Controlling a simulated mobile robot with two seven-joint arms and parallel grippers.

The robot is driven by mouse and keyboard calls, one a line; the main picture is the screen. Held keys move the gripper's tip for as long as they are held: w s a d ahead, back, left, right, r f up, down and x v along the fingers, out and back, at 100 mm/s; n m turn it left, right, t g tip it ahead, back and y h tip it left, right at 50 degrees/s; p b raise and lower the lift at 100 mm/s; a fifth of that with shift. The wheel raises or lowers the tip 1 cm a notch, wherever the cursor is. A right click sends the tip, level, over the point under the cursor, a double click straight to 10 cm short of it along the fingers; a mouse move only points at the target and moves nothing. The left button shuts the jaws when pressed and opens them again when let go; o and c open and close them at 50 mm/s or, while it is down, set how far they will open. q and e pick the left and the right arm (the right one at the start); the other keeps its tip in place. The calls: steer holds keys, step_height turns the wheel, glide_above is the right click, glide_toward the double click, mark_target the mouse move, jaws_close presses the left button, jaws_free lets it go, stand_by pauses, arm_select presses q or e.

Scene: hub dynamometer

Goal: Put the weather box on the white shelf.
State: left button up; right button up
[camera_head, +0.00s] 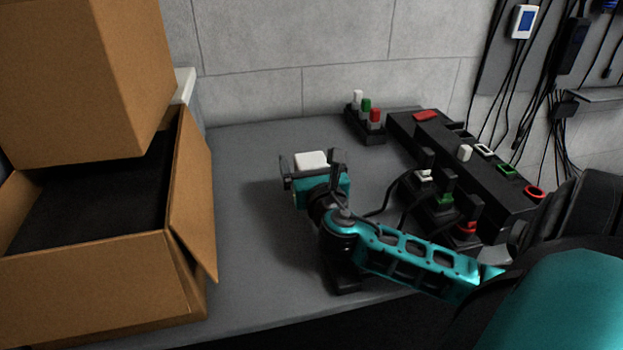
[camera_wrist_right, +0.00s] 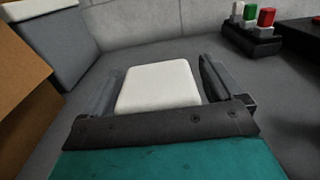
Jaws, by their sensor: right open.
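A small white box (camera_head: 312,160), which I take to be the weather box, is on the grey table near its middle. In the right wrist view the white box (camera_wrist_right: 158,86) lies between the two fingers of my right gripper (camera_wrist_right: 155,85), with a gap visible on each side. My right gripper (camera_head: 313,166) is open around it. A white edge (camera_head: 185,85), likely the white shelf, shows behind the cardboard boxes at left; most of it is hidden. It also shows at upper left in the right wrist view (camera_wrist_right: 36,9). My left gripper is not in view.
An open cardboard box (camera_head: 100,290) and a closed one (camera_head: 75,85) crowd the left. A black holder with coloured plugs (camera_head: 367,125) and a long black strip (camera_head: 460,160) stand at right. The table (camera_head: 245,200) is clear between the cardboard and my gripper.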

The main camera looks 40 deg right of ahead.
steer(key=shift+c, duration=0.4)
steer(key=c, duration=1.1)
steer(key=shift+r, duration=0.1)
steer(key=shift+c, duration=0.9)
